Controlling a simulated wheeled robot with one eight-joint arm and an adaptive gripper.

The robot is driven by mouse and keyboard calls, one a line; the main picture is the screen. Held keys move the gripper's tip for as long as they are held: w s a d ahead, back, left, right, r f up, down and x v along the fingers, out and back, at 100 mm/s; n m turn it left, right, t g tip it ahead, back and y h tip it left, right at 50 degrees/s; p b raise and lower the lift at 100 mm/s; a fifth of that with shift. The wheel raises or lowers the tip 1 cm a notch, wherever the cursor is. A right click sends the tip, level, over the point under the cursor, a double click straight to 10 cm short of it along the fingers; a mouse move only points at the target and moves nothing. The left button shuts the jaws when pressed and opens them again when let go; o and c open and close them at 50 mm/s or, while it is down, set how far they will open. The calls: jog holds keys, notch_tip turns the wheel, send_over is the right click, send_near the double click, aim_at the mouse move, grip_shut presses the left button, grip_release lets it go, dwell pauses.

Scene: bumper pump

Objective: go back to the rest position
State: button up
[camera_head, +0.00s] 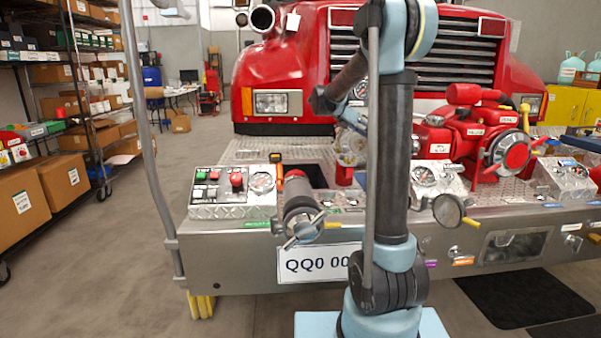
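My arm rises in front of the bumper in the head camera view, with its elbow at the top. The forearm slopes down and to the left behind the upper arm. My wrist ends near the middle of the bumper deck, in front of the truck's grille. The gripper's fingers are too small and too hidden by my arm to make out. I cannot tell whether they are open or shut, or whether they hold anything.
A red fire truck (297,68) stands behind the metal bumper (235,262). A control box (232,205), a capped pipe (300,207) and a red pump (470,135) sit along it. A grey pole (146,150) rises at left. Shelves of boxes (78,185) line the left; open floor lies between.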

jog(key=s+a+f+m+t+y, duration=0.2)
jog(key=s+a+f+m+y, duration=0.15)
jog(key=s+m, duration=0.5)
jog(key=s+a+f+m+t+y, duration=0.1)
jog(key=s+a+f+m+y, duration=0.3)
jog(key=s+m, duration=0.45)
jog(key=s+a+f+m+t+y, duration=0.2)
jog(key=s+f+m+y, duration=0.3)
jog(key=s, duration=0.6)
jog(key=s+f+g, duration=0.2)
jog(key=s+f, duration=0.3)
jog(key=s, duration=0.2)
jog(key=s+f+g+h, duration=0.1)
jog(key=s+f+g, duration=0.2)
jog(key=s+f, duration=0.3)
jog(key=shift+s+m, duration=0.4)
jog(key=shift+s, duration=0.85)
jog(key=shift+f, duration=0.1)
jog(key=shift+w+f, duration=0.2)
jog(key=shift+w, duration=0.25)
jog(key=shift+c, duration=0.6)
